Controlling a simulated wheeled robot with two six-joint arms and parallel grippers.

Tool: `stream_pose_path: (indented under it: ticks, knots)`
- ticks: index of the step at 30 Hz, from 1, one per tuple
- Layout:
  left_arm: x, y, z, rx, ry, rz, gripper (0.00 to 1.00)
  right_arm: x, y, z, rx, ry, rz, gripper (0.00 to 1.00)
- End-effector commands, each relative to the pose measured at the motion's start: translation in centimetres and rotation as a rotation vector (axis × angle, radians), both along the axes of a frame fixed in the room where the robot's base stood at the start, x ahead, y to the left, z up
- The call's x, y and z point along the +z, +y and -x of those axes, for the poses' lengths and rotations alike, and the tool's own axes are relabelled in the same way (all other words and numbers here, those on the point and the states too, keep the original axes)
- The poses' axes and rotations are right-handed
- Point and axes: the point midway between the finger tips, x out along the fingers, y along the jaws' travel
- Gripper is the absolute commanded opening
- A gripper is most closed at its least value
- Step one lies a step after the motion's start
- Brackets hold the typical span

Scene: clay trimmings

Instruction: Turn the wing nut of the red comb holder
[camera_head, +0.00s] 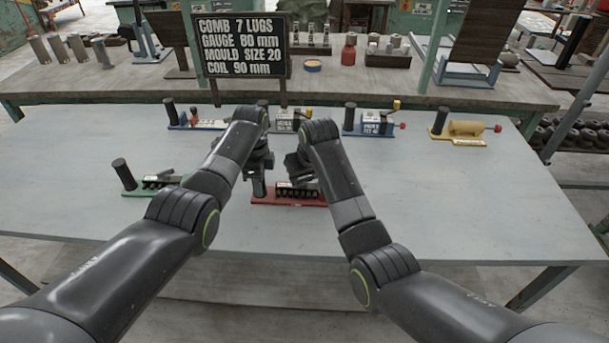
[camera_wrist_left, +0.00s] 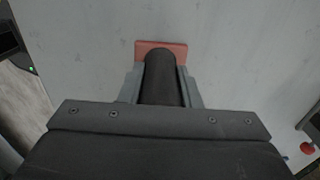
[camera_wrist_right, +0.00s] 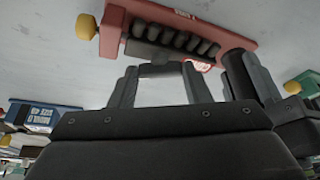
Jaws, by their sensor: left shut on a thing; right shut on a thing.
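The red comb holder (camera_head: 289,202) lies near the front middle of the table, with a row of black lugs and a black upright post (camera_head: 258,186) at its left end. My left gripper (camera_head: 263,172) is shut on this post. In the left wrist view the post (camera_wrist_left: 162,78) stands between the fingers, with the red base end (camera_wrist_left: 181,50) beyond. My right gripper (camera_head: 298,166) is above the holder. In the right wrist view its fingers (camera_wrist_right: 160,80) close on a small grey part (camera_wrist_right: 159,69) beside the lugs, apparently the wing nut; its shape is mostly hidden.
A green holder (camera_head: 150,187) lies to the left. Behind stand a blue holder (camera_head: 198,124), a grey one (camera_head: 290,125), another blue one (camera_head: 368,127) and a yellow one (camera_head: 460,137). A black sign (camera_head: 243,45) reads "COMB 7 LUGS". The table's front right is clear.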

Motion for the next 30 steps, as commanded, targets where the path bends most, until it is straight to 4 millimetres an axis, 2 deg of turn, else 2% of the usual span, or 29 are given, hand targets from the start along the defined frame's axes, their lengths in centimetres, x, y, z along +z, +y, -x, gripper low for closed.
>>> stream_pose_path:
  ticks: [7, 18, 19, 24, 30]
  knots:
    - [0.03, -0.01, -0.02, -0.001, -0.001, 0.000, 0.00, 0.01, -0.17, -0.06, 0.168, 0.000, 0.000, 0.21]
    - [0.03, 0.00, -0.01, -0.002, 0.000, 0.000, 0.00, 0.02, -0.16, -0.06, 0.192, -0.002, 0.001, 0.21]
    - [0.03, 0.00, -0.01, -0.002, 0.000, 0.000, 0.00, 0.02, -0.16, -0.06, 0.192, -0.002, 0.001, 0.45]
    - [0.03, 0.00, -0.01, -0.002, 0.000, 0.000, 0.00, 0.03, -0.15, -0.07, 0.191, -0.001, 0.001, 0.65]
    - [0.03, 0.00, -0.01, -0.001, 0.000, 0.000, 0.00, 0.03, -0.14, -0.06, 0.190, -0.001, 0.000, 0.65]
